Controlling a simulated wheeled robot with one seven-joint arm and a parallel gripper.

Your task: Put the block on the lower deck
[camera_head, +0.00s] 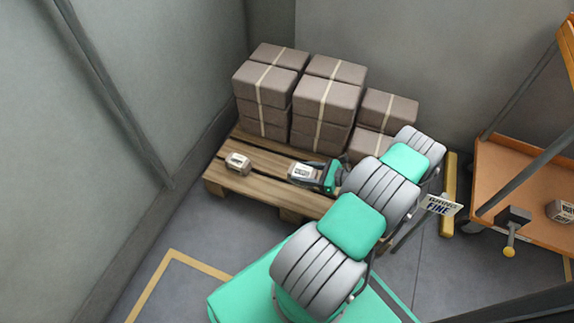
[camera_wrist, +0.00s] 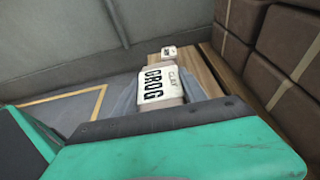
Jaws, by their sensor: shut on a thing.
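My gripper (camera_head: 316,173) is shut on a pale block (camera_head: 301,172) and holds it over or close above the pallet; the exact gap cannot be told. In the wrist view the held block (camera_wrist: 158,88) shows its white label reading GROG CLAY, beyond the dark finger edge (camera_wrist: 150,125). A second labelled block (camera_head: 238,163) sits on the left front of the pallet, and it shows small in the wrist view (camera_wrist: 168,52). The orange cart's lower deck (camera_head: 500,165) is at the right, with a labelled block (camera_head: 560,210) on it.
The wooden pallet (camera_head: 260,180) bears stacked brown strapped packs (camera_head: 325,98) at its back. A grey cart post (camera_head: 527,170), a dark fitting with a yellow knob (camera_head: 512,225) and a FINE sign (camera_head: 440,205) stand near the lower deck.

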